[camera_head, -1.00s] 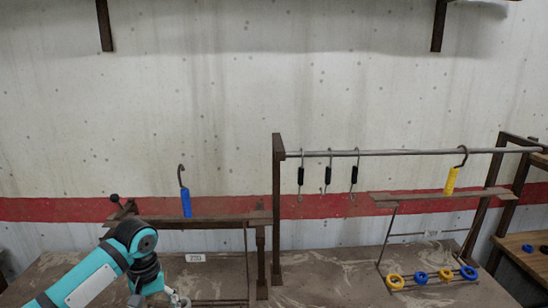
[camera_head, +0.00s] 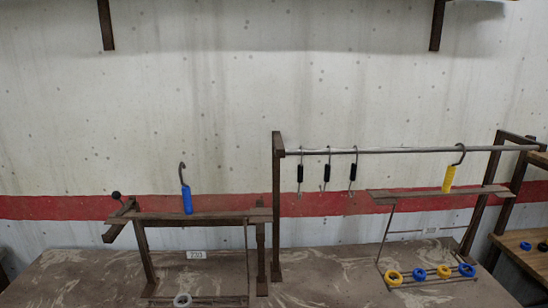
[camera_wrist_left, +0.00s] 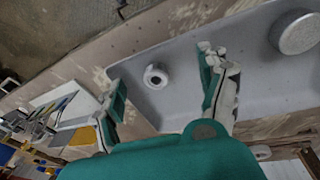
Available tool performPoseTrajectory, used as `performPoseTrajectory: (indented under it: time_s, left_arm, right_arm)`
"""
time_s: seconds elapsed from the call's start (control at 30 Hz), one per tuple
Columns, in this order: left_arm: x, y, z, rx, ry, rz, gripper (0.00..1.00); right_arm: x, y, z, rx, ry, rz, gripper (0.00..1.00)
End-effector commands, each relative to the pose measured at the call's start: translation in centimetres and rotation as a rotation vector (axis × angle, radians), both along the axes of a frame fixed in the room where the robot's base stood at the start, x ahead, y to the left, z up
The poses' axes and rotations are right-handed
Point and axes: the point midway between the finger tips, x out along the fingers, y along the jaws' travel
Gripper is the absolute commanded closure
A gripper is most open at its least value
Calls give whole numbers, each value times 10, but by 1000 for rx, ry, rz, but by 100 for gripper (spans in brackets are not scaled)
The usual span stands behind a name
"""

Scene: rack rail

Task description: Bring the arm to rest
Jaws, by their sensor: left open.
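My left gripper (camera_wrist_left: 164,82) shows in the left wrist view with its two teal and grey fingers spread apart. Nothing is held between them. A pale grey surface with a small round ring-like part lies beyond the fingers; I cannot tell how far off it is. My left arm does not show in the head view now. My right gripper is in neither view.
A steel rail (camera_head: 410,151) carries several black-handled hooks (camera_head: 327,173) and a yellow-handled hook (camera_head: 449,178). A blue-handled hook (camera_head: 187,200) stands at the left rack (camera_head: 230,215).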

Motion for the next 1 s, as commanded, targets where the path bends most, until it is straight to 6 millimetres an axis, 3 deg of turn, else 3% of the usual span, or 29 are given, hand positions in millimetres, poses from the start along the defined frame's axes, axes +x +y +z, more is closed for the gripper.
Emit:
performPoseTrajectory:
  time_s: [0.03, 0.17, 0.4, 0.87, 1.0]
  left_arm:
    - [-20, -9, -7, -23, -15, -27, 24]
    - [-57, -14, -14, -40, -79, -70, 24]
    - [-111, 4, -13, 1, -157, -80, 24]
    - [-179, 55, 0, 152, -187, -57, 24]
    - [-172, 56, -30, 158, -176, -62, 24]
  right_arm:
    - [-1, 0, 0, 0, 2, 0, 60]
    - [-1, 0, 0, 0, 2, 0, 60]
    - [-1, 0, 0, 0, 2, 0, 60]
    - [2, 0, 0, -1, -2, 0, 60]
    - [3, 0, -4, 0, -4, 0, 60]
